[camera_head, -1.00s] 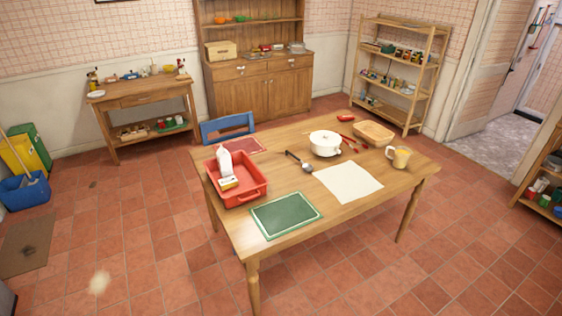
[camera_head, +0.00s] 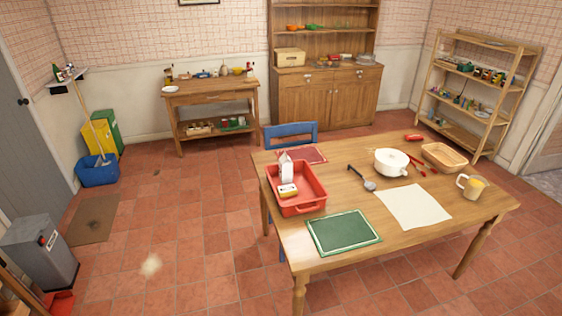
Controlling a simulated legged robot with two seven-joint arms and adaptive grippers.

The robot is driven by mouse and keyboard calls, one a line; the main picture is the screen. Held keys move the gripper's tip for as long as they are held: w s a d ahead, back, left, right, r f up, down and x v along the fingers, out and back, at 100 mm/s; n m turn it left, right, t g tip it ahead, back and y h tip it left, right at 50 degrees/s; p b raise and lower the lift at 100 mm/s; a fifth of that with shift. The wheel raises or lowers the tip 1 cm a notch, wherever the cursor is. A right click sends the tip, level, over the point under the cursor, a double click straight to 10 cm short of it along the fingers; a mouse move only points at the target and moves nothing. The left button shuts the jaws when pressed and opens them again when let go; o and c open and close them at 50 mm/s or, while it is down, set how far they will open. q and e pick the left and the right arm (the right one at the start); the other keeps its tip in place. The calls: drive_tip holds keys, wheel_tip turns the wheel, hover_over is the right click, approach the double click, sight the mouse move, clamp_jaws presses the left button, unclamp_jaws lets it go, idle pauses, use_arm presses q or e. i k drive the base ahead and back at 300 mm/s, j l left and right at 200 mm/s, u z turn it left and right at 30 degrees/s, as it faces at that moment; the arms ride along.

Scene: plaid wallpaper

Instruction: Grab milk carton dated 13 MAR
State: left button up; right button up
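A white carton with a gabled top (camera_head: 286,167) stands upright in a red tray (camera_head: 311,207) at the left end of the wooden table. It looks like a milk carton, but no date on it can be read from here. A small yellow and white box (camera_head: 288,190) is in the tray in front of the carton. Neither of my grippers shows in the head view.
The table (camera_head: 400,249) also holds a green board (camera_head: 343,232), white sheet, ladle, white pot (camera_head: 391,162), basket and mug (camera_head: 471,186). A blue chair (camera_head: 291,132) is behind it. A grey bin (camera_head: 40,252) and blue bucket (camera_head: 97,171) stand left. Open tiled floor lies left of the table.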

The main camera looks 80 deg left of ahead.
sight(286, 163)
drive_tip(key=k+j, duration=0.1)
drive_tip(key=j, duration=0.35)
drive_tip(key=k+j, duration=0.15)
drive_tip(key=j, duration=0.25)
drive_tip(key=k+j, duration=0.1)
drive_tip(key=j, duration=0.35)
drive_tip(key=k+j, duration=0.15)
drive_tip(key=j, duration=0.3)
drive_tip(key=k+j, duration=0.1)
drive_tip(key=j, duration=0.3)
drive_tip(key=k+j+z, duration=0.1)
drive_tip(key=j, duration=0.35)
drive_tip(key=k+j, duration=0.15)
drive_tip(key=j, duration=0.25)
